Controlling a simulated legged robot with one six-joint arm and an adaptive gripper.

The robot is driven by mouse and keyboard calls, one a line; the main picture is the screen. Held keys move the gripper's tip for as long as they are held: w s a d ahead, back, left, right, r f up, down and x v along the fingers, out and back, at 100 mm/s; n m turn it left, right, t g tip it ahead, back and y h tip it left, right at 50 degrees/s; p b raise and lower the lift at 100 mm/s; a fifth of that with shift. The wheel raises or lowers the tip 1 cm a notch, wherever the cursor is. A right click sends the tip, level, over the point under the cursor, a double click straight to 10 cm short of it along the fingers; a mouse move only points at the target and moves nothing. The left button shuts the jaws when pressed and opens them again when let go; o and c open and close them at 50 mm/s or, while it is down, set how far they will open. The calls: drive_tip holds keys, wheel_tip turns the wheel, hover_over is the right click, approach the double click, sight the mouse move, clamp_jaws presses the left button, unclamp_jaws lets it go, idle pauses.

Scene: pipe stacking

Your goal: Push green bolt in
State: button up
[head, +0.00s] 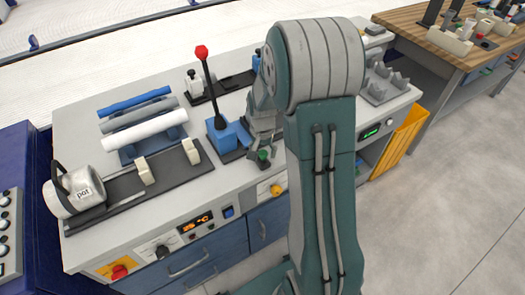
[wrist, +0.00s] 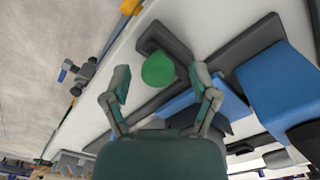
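The green bolt (head: 263,156) has a round head and sits at the front end of a dark fixture on the workbench. In the wrist view the green bolt (wrist: 158,70) shows between and ahead of my fingertips. My gripper (wrist: 161,82) is open, one finger on each side of the bolt, with visible gaps, so neither finger appears to touch it. In the head view my gripper (head: 265,138) is just behind and above the bolt, partly hidden by my arm. The bolt's shaft is hidden, so its depth cannot be told.
A blue clamp block (head: 228,135) with a red-knobbed lever (head: 202,52) stands left of the bolt. Blue, grey and white pipes (head: 145,130) lie on a rack farther left. Open floor (head: 450,170) lies right.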

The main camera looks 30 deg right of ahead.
clamp_jaws()
drive_tip(key=shift+w, duration=1.4)
drive_tip(key=shift+o, duration=0.3)
unclamp_jaws()
drive_tip(key=shift+w, duration=0.1)
wheel_tip(320, 180, up, 12)
